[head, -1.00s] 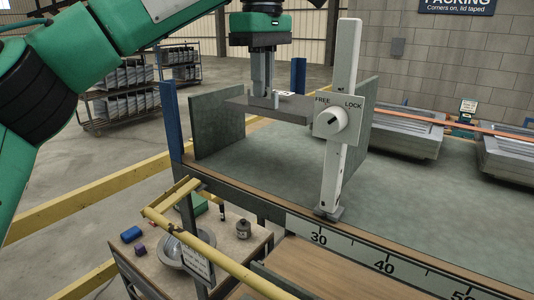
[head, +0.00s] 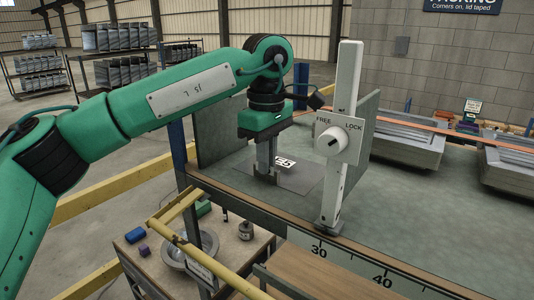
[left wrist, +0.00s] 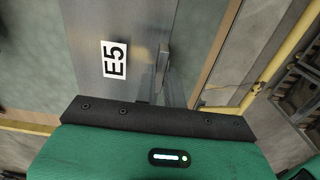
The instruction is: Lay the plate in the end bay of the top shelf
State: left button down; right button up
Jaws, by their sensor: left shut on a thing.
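The plate (head: 301,176) is a flat grey sheet with a white label, which reads E5 in the left wrist view (left wrist: 140,25). It lies level at the shelf surface, between two upright grey-green dividers in the end bay. I cannot tell whether all of its underside touches the shelf. My left gripper (head: 266,174) points down and is shut on the plate near its front left part; a finger also shows in the left wrist view (left wrist: 163,62). The top shelf (head: 420,215) has a green-grey mat. My right gripper is out of view.
A white post (head: 345,85) with a FREE/LOCK knob (head: 338,141) stands at the shelf's front edge, right of my gripper. The left divider (head: 224,133) and right divider (head: 369,120) flank the bay. Grey trays (head: 410,147) stand farther right. A yellow rail (head: 205,255) runs below.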

pick_arm(q)
jog(key=c, duration=1.5)
grip_release()
jog(key=shift+r, duration=0.15)
jog(key=shift+r+b, duration=0.35)
notch_tip(320, 180, up, 11)
jog(key=shift+r+b, duration=0.1)
jog(key=shift+b, duration=0.95)
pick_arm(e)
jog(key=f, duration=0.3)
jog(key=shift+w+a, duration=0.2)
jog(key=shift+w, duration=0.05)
